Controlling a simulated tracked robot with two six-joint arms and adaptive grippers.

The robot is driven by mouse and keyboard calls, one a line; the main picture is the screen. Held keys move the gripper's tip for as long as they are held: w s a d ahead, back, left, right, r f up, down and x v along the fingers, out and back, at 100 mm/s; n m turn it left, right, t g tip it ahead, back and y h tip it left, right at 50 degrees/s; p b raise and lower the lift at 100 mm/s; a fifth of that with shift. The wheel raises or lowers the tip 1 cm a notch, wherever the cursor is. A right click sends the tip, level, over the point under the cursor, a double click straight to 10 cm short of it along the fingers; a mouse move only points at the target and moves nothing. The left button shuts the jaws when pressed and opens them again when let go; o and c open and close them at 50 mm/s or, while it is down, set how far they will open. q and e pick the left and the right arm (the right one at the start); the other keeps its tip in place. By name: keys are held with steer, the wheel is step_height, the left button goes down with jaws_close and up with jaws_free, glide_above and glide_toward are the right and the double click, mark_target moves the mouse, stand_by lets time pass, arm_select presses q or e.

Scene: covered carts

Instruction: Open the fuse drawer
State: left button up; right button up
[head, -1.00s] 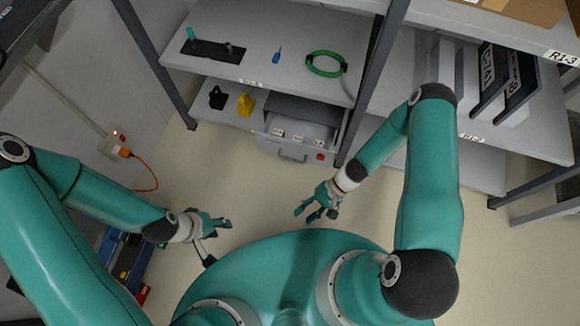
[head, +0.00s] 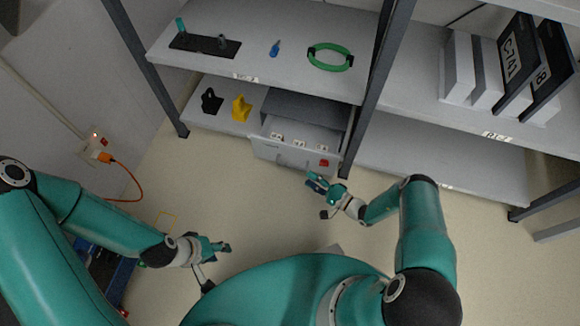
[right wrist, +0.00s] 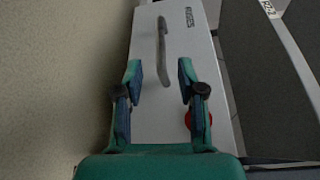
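The fuse drawer (head: 267,152) is the grey front of a box on the lower shelf, with a bar handle, white tags above it and a red knob (head: 323,163). In the right wrist view its light panel carries an upright-looking grey handle (right wrist: 162,50), a dark label and the red knob, partly hidden by a finger. My right gripper (head: 318,184) is open and empty just in front of the drawer. In the right wrist view its fingertips (right wrist: 160,76) straddle the line of the handle's near end; contact is unclear. My left gripper (head: 226,248) hangs low at left, away from the drawer; its opening is unclear.
A black holder (head: 211,101) and a yellow one (head: 241,108) stand left of the box. The upper shelf (head: 300,84) overhangs it, with a green ring (head: 330,57) on top. A dark post (head: 363,115) rises right of the box. Floor in front is clear.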

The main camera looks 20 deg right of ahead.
mark_target(290, 166)
steer(key=b+x, duration=0.2)
steer(key=x, duration=0.8)
steer(key=shift+w, duration=0.2)
steer(key=shift+a, duration=0.1)
jaws_close()
